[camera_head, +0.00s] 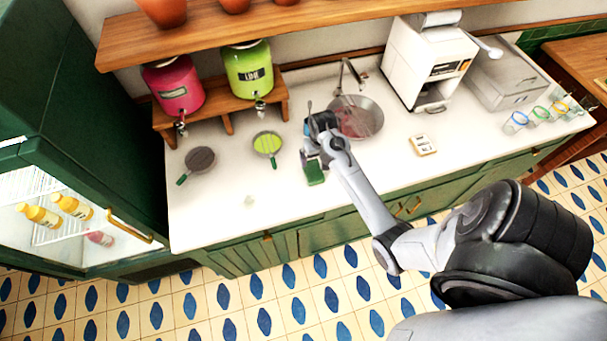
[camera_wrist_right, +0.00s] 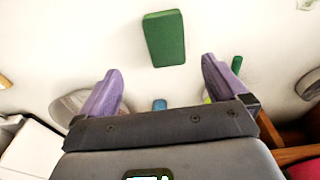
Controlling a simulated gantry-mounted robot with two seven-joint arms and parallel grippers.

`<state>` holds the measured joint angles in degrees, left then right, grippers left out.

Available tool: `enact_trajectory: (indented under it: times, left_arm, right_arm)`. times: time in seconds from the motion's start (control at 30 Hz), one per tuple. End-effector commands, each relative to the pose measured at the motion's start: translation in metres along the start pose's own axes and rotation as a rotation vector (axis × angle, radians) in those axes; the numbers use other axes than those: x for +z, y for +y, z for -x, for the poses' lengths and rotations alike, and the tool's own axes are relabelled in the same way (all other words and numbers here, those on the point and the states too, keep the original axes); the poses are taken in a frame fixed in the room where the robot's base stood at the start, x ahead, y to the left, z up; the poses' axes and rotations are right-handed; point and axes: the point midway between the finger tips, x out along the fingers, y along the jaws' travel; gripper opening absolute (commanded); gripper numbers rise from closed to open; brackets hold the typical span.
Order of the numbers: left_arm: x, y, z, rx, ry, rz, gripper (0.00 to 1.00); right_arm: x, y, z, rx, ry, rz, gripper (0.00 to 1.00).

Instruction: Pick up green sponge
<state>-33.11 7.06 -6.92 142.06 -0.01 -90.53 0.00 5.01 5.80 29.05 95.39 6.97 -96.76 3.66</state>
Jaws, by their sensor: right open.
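The green sponge (camera_head: 314,172) lies on the white counter, in front of the sink. In the right wrist view the sponge (camera_wrist_right: 165,38) is a dark green block on the white surface, beyond the fingertips and roughly between their lines. My right gripper (camera_head: 310,150) is just behind the sponge in the head view. In the right wrist view my right gripper (camera_wrist_right: 162,75) has its two purple fingers wide apart with nothing between them. My left gripper is not in view.
A round sink (camera_head: 362,118) is behind the gripper. Two green-handled strainers, a lime one (camera_head: 267,143) and a dark one (camera_head: 200,159), lie to the left. A small pale block (camera_head: 422,145) lies to the right. The counter front (camera_head: 240,222) is mostly clear.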

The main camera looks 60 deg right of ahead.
Motion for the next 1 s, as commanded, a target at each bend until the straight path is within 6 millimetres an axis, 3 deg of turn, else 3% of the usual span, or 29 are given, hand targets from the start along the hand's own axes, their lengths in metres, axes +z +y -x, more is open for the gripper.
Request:
enact_trajectory:
  times: [0.4, 0.67, 1.0]
  left_arm:
    - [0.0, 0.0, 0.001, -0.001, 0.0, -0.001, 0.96]
    - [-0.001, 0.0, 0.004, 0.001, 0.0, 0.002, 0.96]
    - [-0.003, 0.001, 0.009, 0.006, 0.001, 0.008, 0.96]
  right_arm:
    - [-0.008, -0.007, -0.042, -0.013, 0.013, 0.0, 0.99]
    - [-0.007, -0.008, -0.056, -0.013, 0.012, 0.0, 0.99]
    - [-0.007, -0.009, -0.095, -0.012, 0.013, 0.001, 0.99]
